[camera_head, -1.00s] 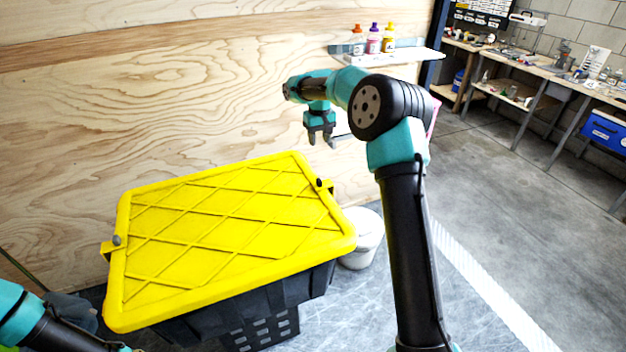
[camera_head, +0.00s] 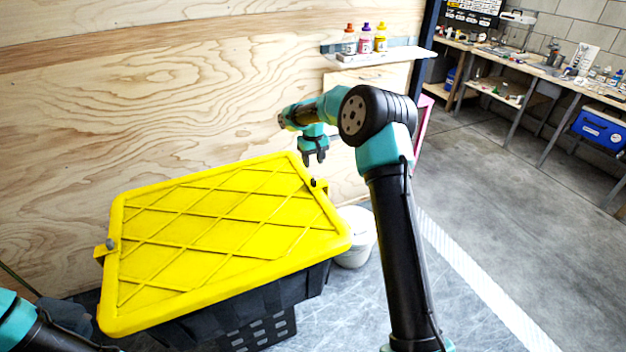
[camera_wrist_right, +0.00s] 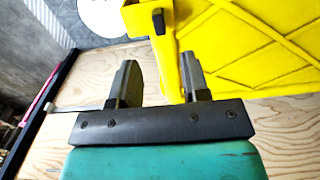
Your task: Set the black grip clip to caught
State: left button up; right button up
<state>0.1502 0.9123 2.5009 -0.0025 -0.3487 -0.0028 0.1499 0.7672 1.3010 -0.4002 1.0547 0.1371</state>
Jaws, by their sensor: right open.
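The black grip clip (camera_head: 316,183) stands on a yellow tab at the right edge of the yellow lid (camera_head: 220,215). In the right wrist view the clip (camera_wrist_right: 158,21) shows as a small dark block on the yellow tab, beyond the fingertips and roughly in line with the gap between them. My right gripper (camera_head: 315,160) points down just above the clip in the head view. In the wrist view its two fingers (camera_wrist_right: 158,65) are apart with nothing held between them. My left gripper is out of view; only part of that arm shows at lower left.
The lid covers a black crate (camera_head: 262,333). A grey knob (camera_head: 111,244) is on the lid's left tab. A white bucket (camera_head: 356,240) stands right of the crate. A plywood wall (camera_head: 150,90) rises behind. A shelf (camera_head: 375,59) holds several bottles.

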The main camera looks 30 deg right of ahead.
aim_at(313, 179)
notch_tip(313, 179, down, 9)
jog(key=shift+r, duration=0.15)
dwell(0.4)
grip_shut()
dwell(0.3)
